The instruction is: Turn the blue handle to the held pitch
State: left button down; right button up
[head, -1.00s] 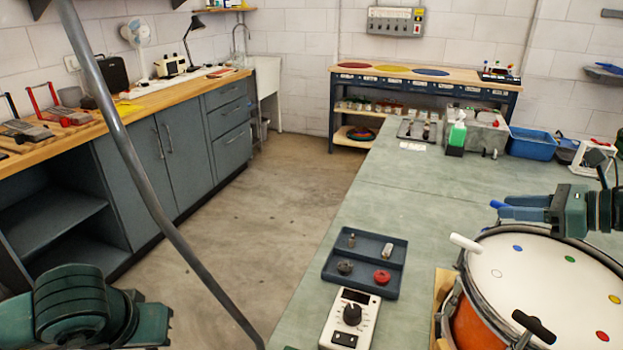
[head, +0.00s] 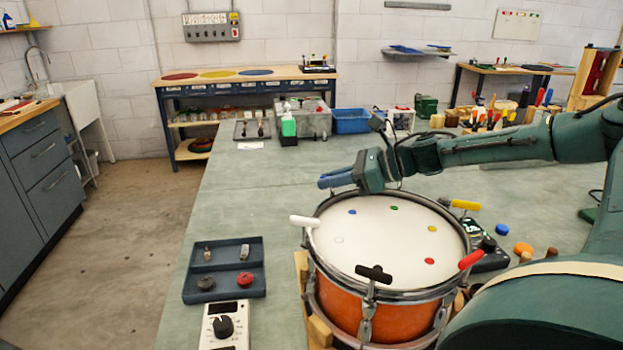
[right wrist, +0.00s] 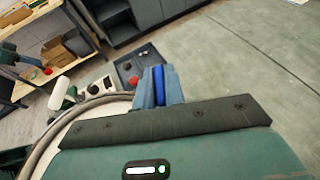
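The orange drum (head: 395,318) with a white head (head: 375,240) stands on the bench. Coloured T-handles ring its rim. The blue handle (head: 325,184) is at the far left of the rim, mostly hidden by my right gripper (head: 337,178). In the right wrist view the blue handle (right wrist: 158,85) lies between the two grey-blue fingers of my right gripper (right wrist: 160,86), which are closed against its sides. Its stem and pitch are hidden.
White (head: 304,221), black (head: 374,273), red (head: 471,259) and yellow (head: 464,205) handles stand around the rim. A dark display (head: 490,256) sits right of the drum. A tray of small parts (head: 223,285) and a white dial box (head: 224,325) are at left. Bench behind the tray is clear.

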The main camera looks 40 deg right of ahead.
grip_shut()
pick_arm(q)
jog(key=shift+r, duration=0.1)
